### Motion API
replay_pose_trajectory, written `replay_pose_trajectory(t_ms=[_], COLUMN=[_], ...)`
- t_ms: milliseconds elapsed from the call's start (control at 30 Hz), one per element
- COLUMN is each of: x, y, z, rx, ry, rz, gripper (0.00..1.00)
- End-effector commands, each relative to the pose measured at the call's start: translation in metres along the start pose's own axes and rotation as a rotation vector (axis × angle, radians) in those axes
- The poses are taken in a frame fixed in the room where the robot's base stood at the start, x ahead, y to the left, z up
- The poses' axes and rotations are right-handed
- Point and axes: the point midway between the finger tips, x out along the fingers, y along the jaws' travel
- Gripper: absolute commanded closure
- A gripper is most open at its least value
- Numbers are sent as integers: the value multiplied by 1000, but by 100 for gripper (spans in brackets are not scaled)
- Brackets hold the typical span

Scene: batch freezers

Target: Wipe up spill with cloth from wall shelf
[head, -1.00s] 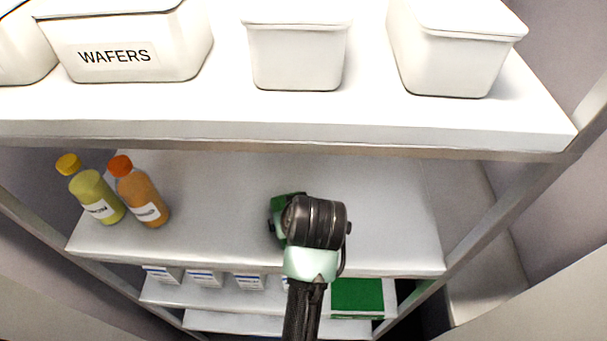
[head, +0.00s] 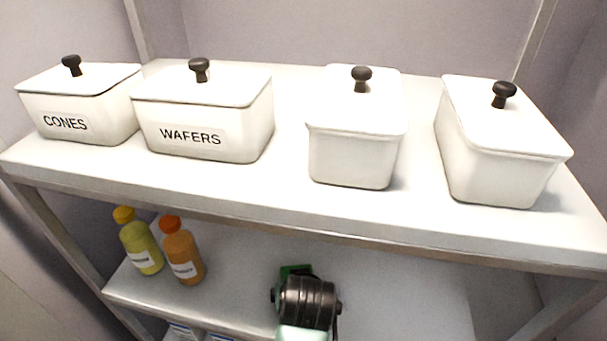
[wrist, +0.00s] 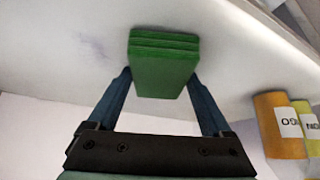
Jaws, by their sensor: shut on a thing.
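The green folded cloth (wrist: 165,65) shows in the wrist view between the two blue fingers of my gripper (wrist: 157,80), which is shut on it. In the head view only a green corner of the cloth (head: 295,270) shows behind my dark wrist, over the middle shelf (head: 400,285). The fingers are hidden there. I cannot tell whether the cloth touches the shelf.
A yellow-capped bottle (head: 141,246) and an orange bottle (head: 182,255) stand left on the middle shelf. White lidded bins, labelled CONES (head: 80,115) and WAFERS (head: 205,125) among them, stand on the upper shelf (head: 270,185), whose edge overhangs my wrist.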

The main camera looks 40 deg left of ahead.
Motion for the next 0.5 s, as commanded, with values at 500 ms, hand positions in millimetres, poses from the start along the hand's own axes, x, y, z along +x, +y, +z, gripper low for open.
replay_pose_trajectory(t_ms=[500], x=[3], y=[23], z=[-1], rx=[8], ry=[-13], rz=[1], gripper=[79])
